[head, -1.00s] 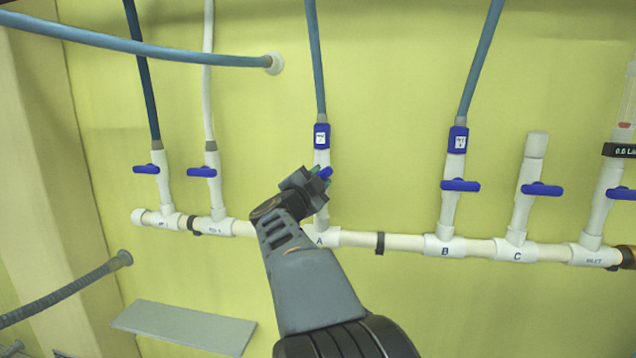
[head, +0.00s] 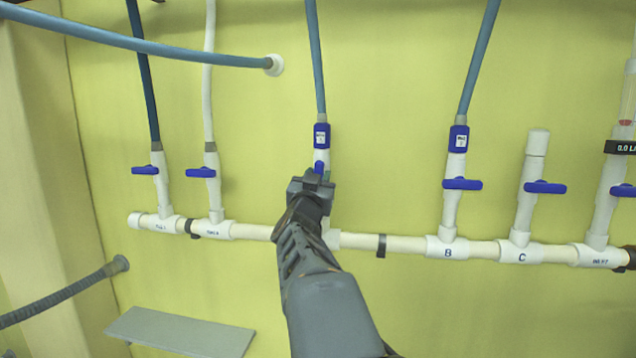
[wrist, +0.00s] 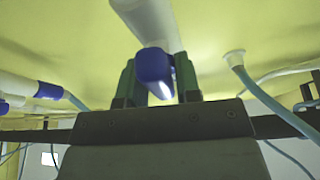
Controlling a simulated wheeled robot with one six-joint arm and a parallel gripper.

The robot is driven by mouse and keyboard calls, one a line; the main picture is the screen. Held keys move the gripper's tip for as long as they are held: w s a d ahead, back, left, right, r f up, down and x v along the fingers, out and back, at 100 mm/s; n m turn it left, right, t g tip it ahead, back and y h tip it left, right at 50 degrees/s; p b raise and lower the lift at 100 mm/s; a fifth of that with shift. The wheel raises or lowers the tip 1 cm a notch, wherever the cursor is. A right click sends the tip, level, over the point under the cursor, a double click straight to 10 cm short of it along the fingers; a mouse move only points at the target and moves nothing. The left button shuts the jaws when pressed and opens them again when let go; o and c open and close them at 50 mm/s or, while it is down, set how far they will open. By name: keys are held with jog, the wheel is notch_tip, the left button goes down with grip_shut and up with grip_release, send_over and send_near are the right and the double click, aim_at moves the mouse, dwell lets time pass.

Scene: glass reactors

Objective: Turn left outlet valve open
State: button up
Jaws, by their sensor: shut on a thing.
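The blue valve handle (head: 319,167) sits on the white branch pipe above the manifold's middle, below a hose with a blue tagged connector (head: 321,137). My gripper (head: 319,178) is at this handle and covers most of it in the head view. In the wrist view the handle (wrist: 155,73) lies between the two green fingers of my gripper (wrist: 156,80), which are shut on it. The handle's visible end points up along the pipe in the head view. The valve body is partly hidden behind my gripper.
The white manifold (head: 400,244) runs across the yellow wall. Other valves with blue handles stand to the left (head: 200,172) and right (head: 462,184), set crosswise. A blue hose (head: 150,46) crosses the upper left. A grey shelf (head: 180,333) is at lower left.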

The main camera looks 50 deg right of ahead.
jog(key=shift+n, duration=0.6)
jog(key=o, duration=0.8)
jog(key=b+v, duration=0.3)
jog(key=v, duration=1)
jog(key=shift+s+a+f, duration=0.2)
jog(key=shift+s+f, duration=0.05)
jog(key=shift+s, duration=0.05)
